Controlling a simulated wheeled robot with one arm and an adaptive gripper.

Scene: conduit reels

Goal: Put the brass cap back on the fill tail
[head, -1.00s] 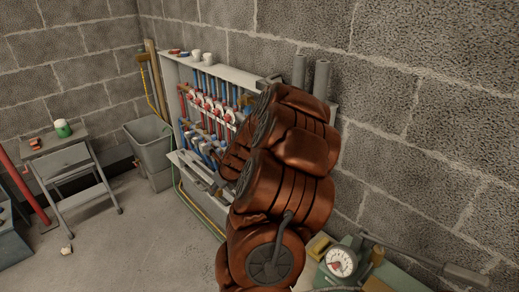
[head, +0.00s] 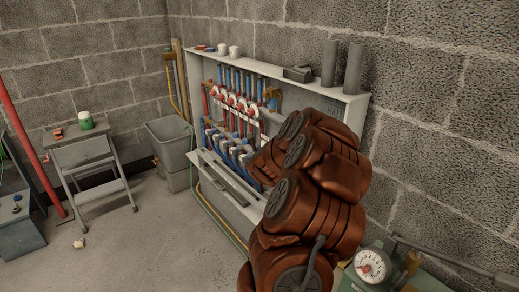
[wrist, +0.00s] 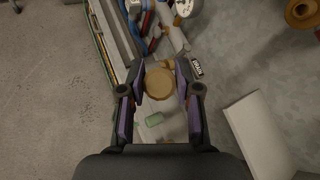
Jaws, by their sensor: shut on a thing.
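In the wrist view my gripper (wrist: 160,86) has a dark finger on either side of the round brass cap (wrist: 159,82) and is shut on it. The cap shows its flat face and ridged rim. Red and blue pipes of the manifold (wrist: 152,22) lie beyond the fingertips. In the head view my copper-coloured arm reaches to the manifold cabinet (head: 352,112) and hides its right part, my gripper and the cap. A brass fitting (head: 272,97) shows at the upper right of the pipes. I cannot tell which part is the fill tail.
A grey bin (head: 170,145) and a step stand (head: 87,155) are left of the cabinet. Two grey tubes (head: 353,70) stand on the cabinet top. A pressure gauge (head: 370,266) is at the lower right. The floor in front is mostly clear.

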